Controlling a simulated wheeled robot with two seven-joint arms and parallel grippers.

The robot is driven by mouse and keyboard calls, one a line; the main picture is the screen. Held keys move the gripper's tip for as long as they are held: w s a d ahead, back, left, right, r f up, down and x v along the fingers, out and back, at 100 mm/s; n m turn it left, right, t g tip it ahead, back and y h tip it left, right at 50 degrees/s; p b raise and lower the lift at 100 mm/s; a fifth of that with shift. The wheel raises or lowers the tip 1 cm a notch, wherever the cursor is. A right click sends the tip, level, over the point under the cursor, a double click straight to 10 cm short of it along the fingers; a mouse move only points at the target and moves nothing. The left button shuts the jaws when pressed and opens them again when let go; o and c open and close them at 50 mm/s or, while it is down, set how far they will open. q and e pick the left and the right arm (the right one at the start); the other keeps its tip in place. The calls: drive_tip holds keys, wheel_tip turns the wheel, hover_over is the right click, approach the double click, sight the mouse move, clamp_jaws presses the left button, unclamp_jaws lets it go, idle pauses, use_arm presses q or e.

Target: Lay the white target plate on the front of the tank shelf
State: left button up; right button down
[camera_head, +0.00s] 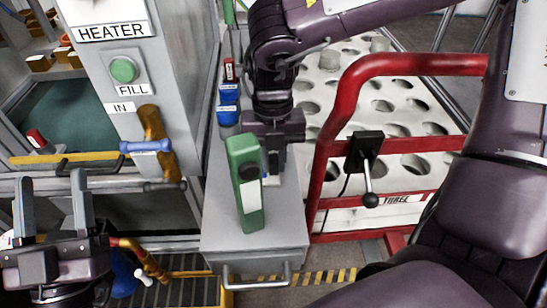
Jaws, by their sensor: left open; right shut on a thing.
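My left gripper (55,200) is open and empty at the lower left, its two grey fingers pointing up in front of the tank. My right gripper (272,150) comes down over a grey cabinet (215,215). The teal-floored tank (80,110) is at the left, with a grey front ledge. I cannot make out a separate white target plate.
A grey heater housing (175,60) stands between the tank and the cabinet. A yellow bar (75,157) and a blue-handled fitting (146,147) are at the tank's front. A red frame (325,150) with a white perforated rack is at the right.

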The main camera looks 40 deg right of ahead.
sight(273, 158)
use_arm(q)
drive_tip(key=shift+s+a+r+t, duration=0.15)
drive_tip(key=shift+s+r+t, duration=0.15)
drive_tip(key=shift+r+t, duration=0.1)
use_arm(e)
drive_tip(key=shift+f, duration=0.1)
drive_tip(key=c, duration=1.3)
unclamp_jaws()
use_arm(q)
drive_tip(key=shift+r, duration=0.45)
